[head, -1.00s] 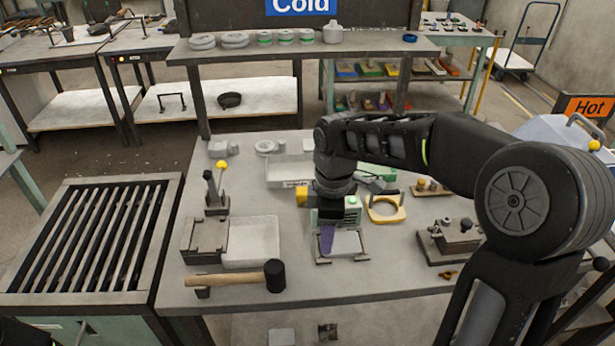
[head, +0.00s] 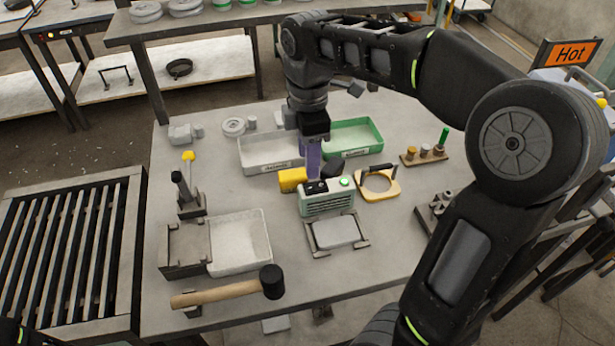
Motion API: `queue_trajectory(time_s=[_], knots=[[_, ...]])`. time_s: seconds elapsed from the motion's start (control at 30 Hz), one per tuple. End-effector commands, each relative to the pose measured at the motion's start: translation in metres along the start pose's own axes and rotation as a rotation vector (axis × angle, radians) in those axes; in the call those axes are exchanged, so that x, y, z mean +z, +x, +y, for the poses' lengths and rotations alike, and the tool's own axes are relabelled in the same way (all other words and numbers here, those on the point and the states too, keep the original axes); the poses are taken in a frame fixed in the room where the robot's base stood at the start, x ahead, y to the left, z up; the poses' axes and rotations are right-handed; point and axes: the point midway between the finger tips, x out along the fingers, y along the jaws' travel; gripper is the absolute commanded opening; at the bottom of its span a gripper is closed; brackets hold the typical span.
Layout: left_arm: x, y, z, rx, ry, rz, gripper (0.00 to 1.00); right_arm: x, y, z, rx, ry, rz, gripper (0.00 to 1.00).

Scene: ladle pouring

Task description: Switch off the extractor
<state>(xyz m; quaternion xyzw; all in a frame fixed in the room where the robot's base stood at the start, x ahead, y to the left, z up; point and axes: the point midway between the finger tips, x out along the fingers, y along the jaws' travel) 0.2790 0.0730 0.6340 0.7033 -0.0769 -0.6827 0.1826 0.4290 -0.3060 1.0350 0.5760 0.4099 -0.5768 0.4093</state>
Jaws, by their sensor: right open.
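The extractor (head: 327,203) is a small pale green box with a slotted front, standing on the grey bench in the middle of the head view. On its top are a black switch-like part (head: 315,187) and a bright green button or lamp (head: 345,181). My right gripper (head: 312,177) points down just above the black part, its purple fingers close to it. I cannot tell whether they touch it. The gripper is open and holds nothing that I can see. The switch's position is partly hidden by the fingers. My left gripper is out of view.
A yellow block (head: 291,180) sits left of the extractor, and a yellow ring with a handle (head: 379,186) right of it. A grey plate in a holder (head: 337,232) lies in front. White (head: 262,166) and green (head: 370,150) trays stand behind. A mallet (head: 230,292) lies at front left.

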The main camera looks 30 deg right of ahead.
Motion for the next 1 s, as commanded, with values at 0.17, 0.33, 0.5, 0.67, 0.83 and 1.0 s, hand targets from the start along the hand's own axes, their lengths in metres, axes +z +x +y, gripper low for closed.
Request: queue_trajectory(time_s=[0.17, 0.33, 0.5, 0.67, 0.83, 1.0], knots=[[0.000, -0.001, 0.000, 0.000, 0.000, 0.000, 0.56, 0.000, 0.022, -0.001, -0.003, 0.000, -0.001, 0.45], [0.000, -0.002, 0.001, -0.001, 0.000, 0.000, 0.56, 0.000, 0.050, -0.001, -0.003, 0.000, -0.001, 0.45], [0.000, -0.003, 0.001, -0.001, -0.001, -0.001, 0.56, 0.000, 0.068, 0.000, -0.001, 0.000, 0.000, 0.45], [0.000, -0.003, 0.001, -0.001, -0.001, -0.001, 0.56, 0.000, 0.072, 0.000, 0.000, 0.000, 0.001, 0.45], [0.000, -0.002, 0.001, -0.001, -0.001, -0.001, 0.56, 0.000, 0.072, 0.000, 0.000, 0.001, 0.001, 0.45], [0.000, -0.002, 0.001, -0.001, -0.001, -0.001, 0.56, 0.000, 0.072, 0.000, 0.001, 0.001, 0.001, 0.32]])
